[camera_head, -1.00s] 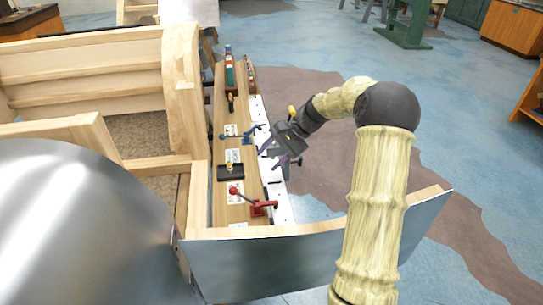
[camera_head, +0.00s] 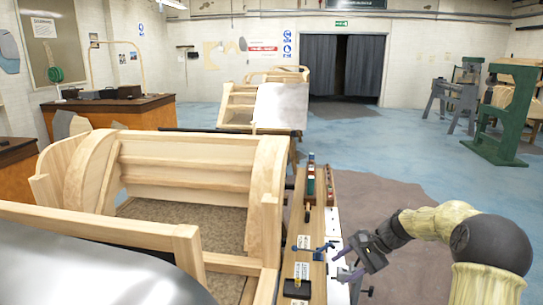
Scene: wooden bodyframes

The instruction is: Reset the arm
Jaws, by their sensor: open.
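My arm, with pale yellow links and a dark round joint, reaches in from the lower right. My gripper (camera_head: 345,258), dark with purple-grey fingers, is open at the right edge of the narrow wooden shelf (camera_head: 316,222). A blue clamp (camera_head: 318,251) on the shelf is just left of the fingers. I see nothing between the fingers, and I cannot tell whether they touch the shelf's white edge strip (camera_head: 333,225).
The wooden bodyframe (camera_head: 190,165) stands left of the shelf. A shiny metal panel (camera_head: 90,265) fills the lower left. A second bodyframe (camera_head: 238,105) and a green machine (camera_head: 505,110) stand farther back. Blue floor (camera_head: 400,140) is clear behind my arm.

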